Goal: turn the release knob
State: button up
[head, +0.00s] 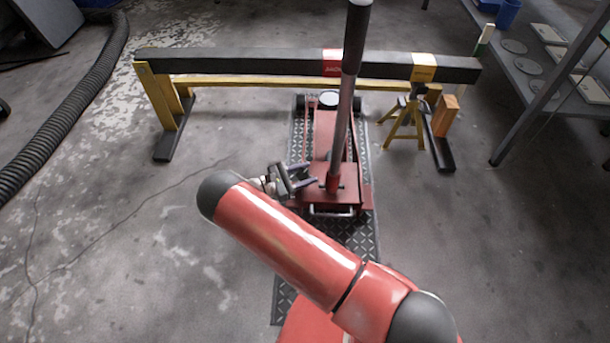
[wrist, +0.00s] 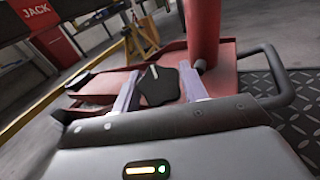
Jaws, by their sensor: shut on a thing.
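The release knob (wrist: 159,85) is a dark, lobed knob on the red floor jack. In the wrist view it sits between the two pale fingers of my gripper (wrist: 160,92), which are shut on it. In the head view my gripper (head: 303,183) reaches the jack's near left side, beside the handle base, and the knob cannot be made out there. The red floor jack (head: 318,150) stands on a dark tread-plate strip, its long handle (head: 345,110) upright with a black grip. The handle's red socket (wrist: 203,30) rises just behind the fingers in the wrist view.
A black beam (head: 240,63) on yellow legs spans behind the jack. A yellow jack stand (head: 405,122) and an orange block (head: 445,115) stand at right, near a metal shelf (head: 535,95). A black hose (head: 75,105) lies at left.

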jog(key=o, duration=1)
jog(key=shift+a, duration=0.1)
jog(key=v, duration=0.7)
jog(key=shift+s+a, duration=0.3)
jog(key=shift+a, duration=0.05)
